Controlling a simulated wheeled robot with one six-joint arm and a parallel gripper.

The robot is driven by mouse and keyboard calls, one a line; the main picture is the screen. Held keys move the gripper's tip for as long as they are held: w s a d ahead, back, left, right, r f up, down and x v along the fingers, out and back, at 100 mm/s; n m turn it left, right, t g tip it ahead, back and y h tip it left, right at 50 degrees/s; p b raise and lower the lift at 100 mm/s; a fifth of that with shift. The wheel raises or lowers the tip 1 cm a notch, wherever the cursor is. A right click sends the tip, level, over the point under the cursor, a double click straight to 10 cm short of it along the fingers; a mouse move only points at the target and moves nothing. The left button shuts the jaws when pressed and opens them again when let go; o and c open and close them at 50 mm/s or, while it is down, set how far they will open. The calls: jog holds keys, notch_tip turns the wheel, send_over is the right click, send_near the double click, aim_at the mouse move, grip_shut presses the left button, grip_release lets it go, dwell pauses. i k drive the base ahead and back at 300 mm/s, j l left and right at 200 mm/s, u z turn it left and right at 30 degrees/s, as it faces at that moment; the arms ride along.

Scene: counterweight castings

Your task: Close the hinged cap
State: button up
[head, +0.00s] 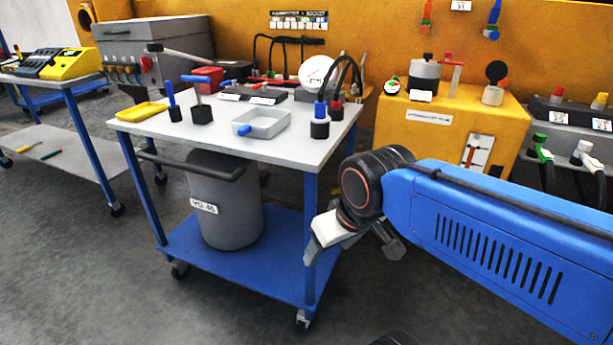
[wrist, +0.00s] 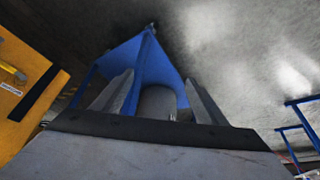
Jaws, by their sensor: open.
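A small pale cup with a round black cap (head: 497,72) stands on the yellow-orange block at the right of the head view. The cap stands up behind the cup's mouth (head: 492,95), so it looks open. My gripper (head: 352,248) is low in front of the trolley's right side, well left of and below the cup. In the wrist view, its two grey fingers (wrist: 159,80) are spread apart with nothing between them. The cap is not seen in the wrist view.
The yellow-orange block (head: 420,133) also carries a grey jar (head: 424,72), a small dial and a red lever. The trolley (head: 300,150) holds blue-handled tools, a tray and a gauge, with a grey bin (head: 222,215) below. Hose connectors (head: 585,150) stand at the far right.

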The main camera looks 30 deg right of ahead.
aim_at(496, 71)
jog(key=z, duration=1.75)
